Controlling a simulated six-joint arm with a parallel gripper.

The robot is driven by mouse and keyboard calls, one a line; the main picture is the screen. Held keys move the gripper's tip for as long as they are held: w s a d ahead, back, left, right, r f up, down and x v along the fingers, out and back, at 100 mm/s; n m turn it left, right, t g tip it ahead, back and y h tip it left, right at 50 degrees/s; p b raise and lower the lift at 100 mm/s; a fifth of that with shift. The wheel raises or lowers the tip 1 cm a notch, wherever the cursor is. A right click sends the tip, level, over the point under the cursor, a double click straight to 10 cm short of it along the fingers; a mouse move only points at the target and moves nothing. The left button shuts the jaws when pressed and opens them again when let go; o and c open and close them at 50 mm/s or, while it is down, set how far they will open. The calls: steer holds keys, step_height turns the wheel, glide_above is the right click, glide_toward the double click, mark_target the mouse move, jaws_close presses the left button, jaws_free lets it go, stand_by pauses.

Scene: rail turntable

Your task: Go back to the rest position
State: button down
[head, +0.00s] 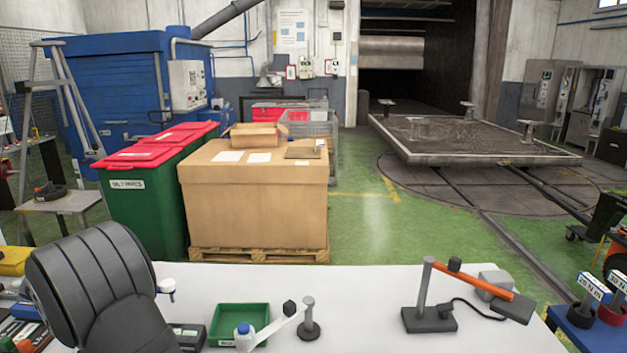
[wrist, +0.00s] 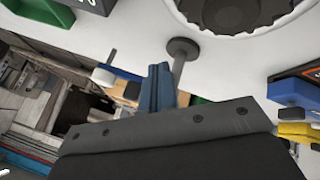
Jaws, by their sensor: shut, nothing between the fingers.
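My gripper (wrist: 160,70) shows in the wrist view as narrow blue fingers rising from a wide dark plate. The fingers are together with nothing between them. Its tips are close in the picture to a grey post with a round base (wrist: 184,46); I cannot tell whether they touch it. In the head view a dark ribbed part of my own arm fills the lower left, and the fingers cannot be made out there.
The white table (head: 375,290) holds a green tray (head: 226,324), a grey post (head: 309,320) and a dark-based stand (head: 428,319) with an orange bar. Beyond it stand a large cardboard box (head: 255,205) and green bins (head: 145,205). The table between the posts is clear.

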steer(key=shift+s+a+m+h, duration=0.1)
steer(key=shift+a+m+h, duration=0.3)
steer(key=shift+a+m, duration=0.25)
